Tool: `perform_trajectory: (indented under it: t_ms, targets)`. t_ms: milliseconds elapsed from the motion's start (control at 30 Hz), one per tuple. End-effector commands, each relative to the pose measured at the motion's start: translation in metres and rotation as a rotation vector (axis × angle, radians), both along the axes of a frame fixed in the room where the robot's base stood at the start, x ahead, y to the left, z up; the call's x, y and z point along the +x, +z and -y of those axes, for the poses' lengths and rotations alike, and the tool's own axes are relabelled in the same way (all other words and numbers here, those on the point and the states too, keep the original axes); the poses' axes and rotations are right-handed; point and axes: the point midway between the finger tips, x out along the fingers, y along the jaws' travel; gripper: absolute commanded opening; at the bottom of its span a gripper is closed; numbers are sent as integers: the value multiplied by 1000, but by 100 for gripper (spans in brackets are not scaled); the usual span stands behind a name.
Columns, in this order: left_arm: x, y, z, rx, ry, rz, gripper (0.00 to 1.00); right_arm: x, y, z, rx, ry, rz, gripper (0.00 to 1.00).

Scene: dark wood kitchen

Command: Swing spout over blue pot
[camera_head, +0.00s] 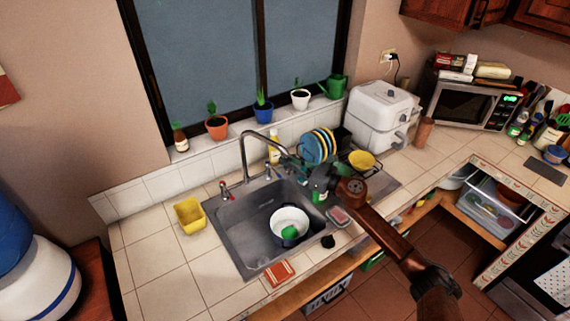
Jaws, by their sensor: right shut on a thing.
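The metal spout (243,152) rises behind the sink and arches over to the right. My right gripper (297,163) is at its far end, to the right of the bowl's middle, and is shut on the spout; the gripper body partly hides the contact. A pot with a white inside and a dark blue outer side (289,219) sits in the sink (239,236). A green item lies in or against its front. The spout's end is above and behind this pot, near the sink's back right. My left gripper is not in view.
A yellow container (190,214) stands left of the sink, and a red-brown sponge or cloth (279,273) lies in front. A dish rack with plates (318,146) is behind my right gripper. Potted plants line the sill, including a small blue planter (263,113).

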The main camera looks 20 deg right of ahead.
Motion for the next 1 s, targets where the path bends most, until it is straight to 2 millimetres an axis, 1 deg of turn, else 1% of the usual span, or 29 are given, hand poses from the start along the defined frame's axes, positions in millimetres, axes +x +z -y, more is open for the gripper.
perform_trajectory:
  t_ms: [33,200,233,500,733,833,967,1000]
  targets:
    - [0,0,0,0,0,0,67,1,1,2,1,-5,0,0]
    - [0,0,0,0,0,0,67,1,1,2,1,-5,1,0]
    - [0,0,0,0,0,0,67,1,1,2,1,-5,1,16]
    - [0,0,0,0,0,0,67,1,1,0,1,-2,1,33]
    - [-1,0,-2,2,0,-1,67,0,0,0,1,-1,1,33]
    - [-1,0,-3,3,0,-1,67,-3,0,3,0,-2,0,33]
    - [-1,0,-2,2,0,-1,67,-17,-1,15,-1,-3,-1,33]
    - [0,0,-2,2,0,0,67,-23,-1,20,-1,-3,-2,33]
